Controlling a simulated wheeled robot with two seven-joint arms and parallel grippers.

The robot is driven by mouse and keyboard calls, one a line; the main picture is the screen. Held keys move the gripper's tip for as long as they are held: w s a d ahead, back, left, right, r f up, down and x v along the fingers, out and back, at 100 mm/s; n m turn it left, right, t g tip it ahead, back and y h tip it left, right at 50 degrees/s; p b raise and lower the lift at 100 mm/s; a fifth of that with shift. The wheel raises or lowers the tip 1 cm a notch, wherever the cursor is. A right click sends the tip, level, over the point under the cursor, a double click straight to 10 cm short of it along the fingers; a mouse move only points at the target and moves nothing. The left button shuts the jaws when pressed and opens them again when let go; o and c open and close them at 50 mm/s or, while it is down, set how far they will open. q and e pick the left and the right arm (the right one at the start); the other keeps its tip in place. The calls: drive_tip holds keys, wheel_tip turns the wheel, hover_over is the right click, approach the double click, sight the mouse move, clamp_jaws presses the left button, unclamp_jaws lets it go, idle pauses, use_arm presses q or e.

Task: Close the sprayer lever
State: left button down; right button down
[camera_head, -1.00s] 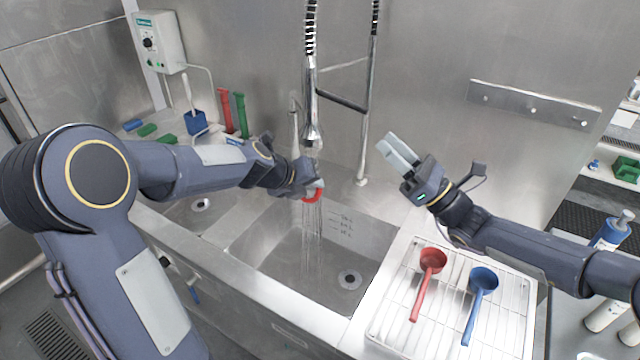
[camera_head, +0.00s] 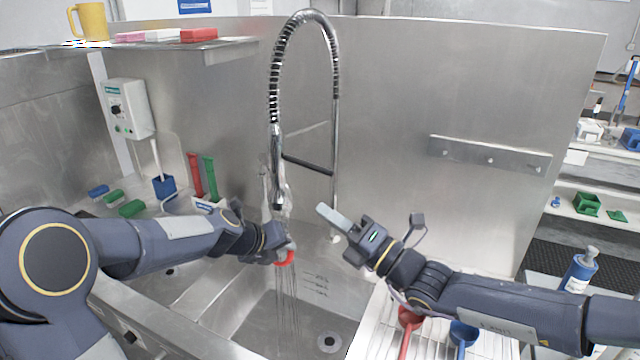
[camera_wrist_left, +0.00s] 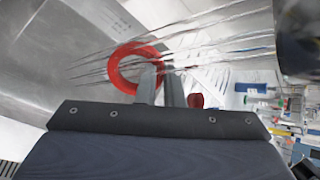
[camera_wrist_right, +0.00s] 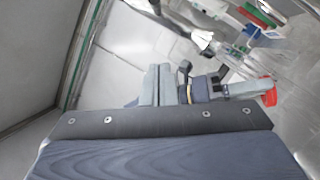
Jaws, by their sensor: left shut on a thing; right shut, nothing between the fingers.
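The sprayer head (camera_head: 279,188) hangs from the sprung hose over the sink, and water streams down below it. I cannot make out the lever's position clearly. The sprayer's dark end shows at the top right of the left wrist view (camera_wrist_left: 302,38). My left gripper (camera_head: 286,250) is shut on a red ring-shaped object (camera_head: 287,259), below the sprayer at the water. The red ring shows in the left wrist view (camera_wrist_left: 121,70), with streams across it. My right gripper (camera_head: 326,213) is shut and empty, right of the sprayer and apart from it; its fingers meet in the right wrist view (camera_wrist_right: 156,85).
The metal sink (camera_head: 245,310) lies below. A red scoop (camera_head: 408,319) and a blue scoop (camera_head: 463,333) lie on the wire rack at right, partly behind my right arm. A steel wall (camera_head: 450,90) stands behind. A shelf (camera_head: 150,47) juts out at upper left.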

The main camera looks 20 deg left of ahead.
sight(309, 165)
drive_tip(key=w+a+r, duration=0.3)
drive_tip(key=w, duration=0.1)
drive_tip(key=shift+w+a+r, duration=0.25)
drive_tip(key=shift+w+a, duration=0.1)
drive_tip(key=shift+a, duration=0.05)
